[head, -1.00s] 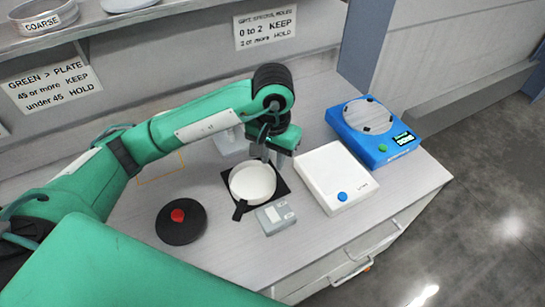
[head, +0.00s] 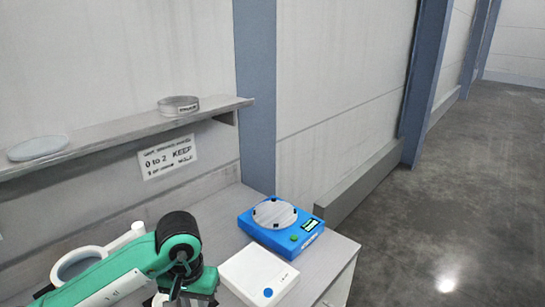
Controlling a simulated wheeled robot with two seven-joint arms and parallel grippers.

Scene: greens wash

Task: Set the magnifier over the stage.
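A white ring with a short white arm (head: 122,241), which looks like the magnifier, shows at the lower left of the head view, partly behind my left arm. I cannot tell whether it stands on the counter or is held. A flat white box (head: 262,274) with a blue button lies on the counter to the right of my arm; I cannot tell whether it is the stage. My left gripper (head: 186,297) is at the bottom edge, pointing down, its fingertips cut off or hidden, so its opening does not show. My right gripper is out of view.
A blue scale (head: 288,241) with a round grey plate stands behind the white box at the counter's right end. A shelf (head: 118,136) above holds a flat dish (head: 37,148) and a round sieve-like pan (head: 178,105). A sign (head: 167,157) hangs below it.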

